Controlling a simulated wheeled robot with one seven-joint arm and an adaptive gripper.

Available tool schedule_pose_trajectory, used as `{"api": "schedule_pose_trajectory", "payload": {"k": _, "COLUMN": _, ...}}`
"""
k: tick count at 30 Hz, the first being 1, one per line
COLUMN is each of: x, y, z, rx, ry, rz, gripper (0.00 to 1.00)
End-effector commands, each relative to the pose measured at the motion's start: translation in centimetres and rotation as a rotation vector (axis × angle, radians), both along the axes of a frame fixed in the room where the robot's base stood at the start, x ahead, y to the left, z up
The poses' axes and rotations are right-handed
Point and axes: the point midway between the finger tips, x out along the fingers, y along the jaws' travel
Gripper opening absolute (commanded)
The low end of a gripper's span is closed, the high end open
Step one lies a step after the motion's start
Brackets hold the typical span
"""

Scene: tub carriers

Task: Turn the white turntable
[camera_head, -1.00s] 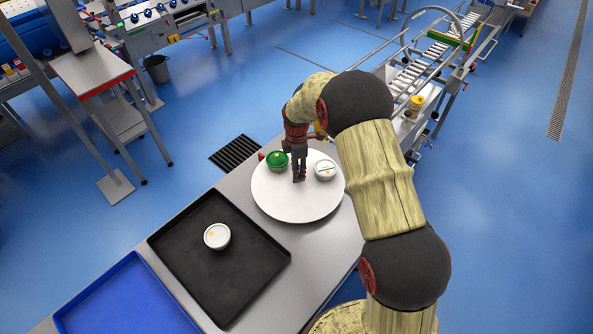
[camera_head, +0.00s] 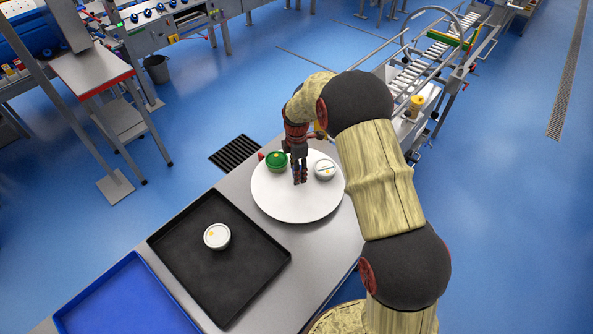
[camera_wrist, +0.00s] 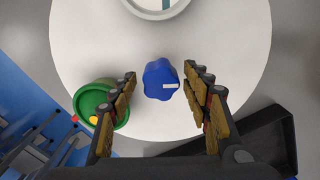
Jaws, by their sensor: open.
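The white turntable (camera_head: 300,211) is a round disc on the grey table. A blue lobed knob (camera_wrist: 160,80) with a white mark stands on it in the wrist view; in the head view my gripper hides it. My gripper (camera_head: 299,180) points down over the disc. In the wrist view my gripper (camera_wrist: 163,88) is open, with one finger on each side of the knob and gaps showing. A green tub (camera_head: 277,161) and a white lidded tub (camera_head: 325,170) sit on the disc either side of my gripper. The green tub (camera_wrist: 92,103) is close to the left finger.
A black tray (camera_head: 172,243) holds another white tub (camera_head: 217,236) with a yellow dot. A blue tray (camera_head: 127,293) lies to its left. A small red thing (camera_head: 262,156) is beside the disc. The disc's front part is clear.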

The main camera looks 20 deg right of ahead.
Motion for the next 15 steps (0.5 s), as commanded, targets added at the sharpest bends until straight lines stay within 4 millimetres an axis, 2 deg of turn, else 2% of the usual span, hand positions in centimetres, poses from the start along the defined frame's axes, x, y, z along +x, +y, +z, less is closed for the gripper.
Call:
{"api": "schedule_pose_trajectory", "payload": {"k": 9, "x": 0.0, "y": 0.0, "z": 0.2, "rx": 0.0, "ry": 0.0, "rz": 0.0, "gripper": 0.5}}
{"api": "schedule_pose_trajectory", "payload": {"k": 11, "x": 0.0, "y": 0.0, "z": 0.6, "rx": 0.0, "ry": 0.0, "rz": 0.0, "gripper": 0.5}}
{"api": "schedule_pose_trajectory", "payload": {"k": 15, "x": 0.1, "y": 0.0, "z": 2.7, "rx": 0.0, "ry": -0.003, "rz": 0.0, "gripper": 0.5}}
